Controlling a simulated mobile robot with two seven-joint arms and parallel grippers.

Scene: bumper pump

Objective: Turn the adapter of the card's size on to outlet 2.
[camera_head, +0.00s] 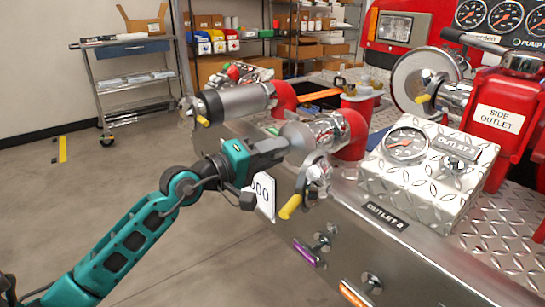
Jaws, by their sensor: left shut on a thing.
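My left gripper (272,158) comes in from the lower left and is shut at the end of the front outlet, on what looks like a grey metal adapter (298,135). The adapter is in line with the chrome valve (327,130) and the red elbow of outlet 2 (352,136). I cannot tell whether it is threaded on. A white card (264,197) ending in "000" shows beside the lower finger, its left part hidden. An "OUTLET 2" label (387,216) is on the panel edge. My right gripper is out of view.
A yellow-tipped valve handle (290,206) hangs just right of the card. Another outlet with a grey barrel (240,101) is behind. A gauge box (430,170) and purple and orange pull handles are to the right.

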